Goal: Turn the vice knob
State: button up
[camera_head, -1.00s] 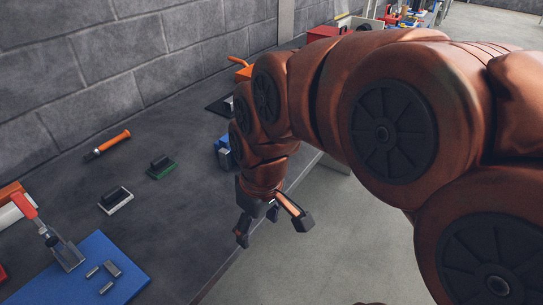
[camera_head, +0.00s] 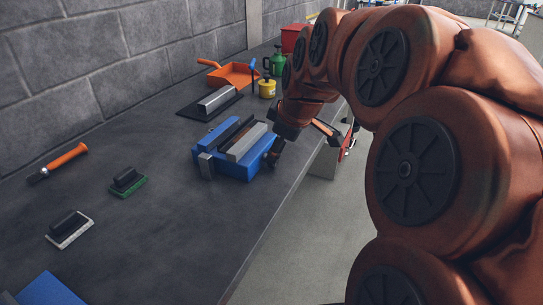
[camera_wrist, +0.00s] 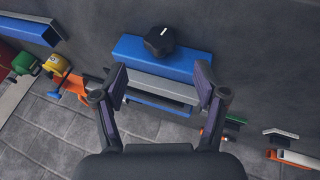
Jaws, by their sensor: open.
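The blue vice (camera_head: 206,141) with grey jaws sits near the front edge of the dark bench in the head view. It also shows in the wrist view (camera_wrist: 190,65). The vice knob (camera_wrist: 160,41), black with a white line on top, is at the vice's front side in the wrist view. I cannot make out the knob in the head view. My gripper (camera_wrist: 160,84) is open and empty, with its fingertips apart and the knob beyond them, roughly centred. In the head view my gripper (camera_head: 303,147) is beside the vice's right end, at the bench edge.
On the bench behind the vice are a metal piece on a black plate (camera_head: 190,112), an orange dustpan (camera_head: 236,74), a yellow pot (camera_head: 267,90) and a green can (camera_head: 278,63). Left are two brushes (camera_head: 128,182) and an orange-handled tool (camera_head: 66,157).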

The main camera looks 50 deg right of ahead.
jog(key=x, duration=0.6)
jog(key=shift+w+f, duration=0.15)
jog(key=shift+f, duration=0.15)
jog(key=c, duration=1.1)
jog(key=shift+c, duration=0.2)
jog(key=y, duration=0.2)
jog(key=d+m+g+y, duration=0.1)
jog(key=y, duration=0.1)
jog(key=shift+w+d+r+g+y, duration=0.1)
jog(key=shift+w+g+y, duration=0.05)
jog(key=shift+g+y, duration=0.15)
jog(key=shift+w+d+m+g+y+p, duration=0.1)
jog(key=shift+d+m+g+y+p, duration=0.15)
jog(key=shift+y, duration=0.9)
jog(key=shift+d+m+g+y+p, duration=0.1)
jog(key=shift+m+g+y, duration=0.2)
jog(key=shift+y, duration=0.85)
jog(key=shift+f, duration=0.2)
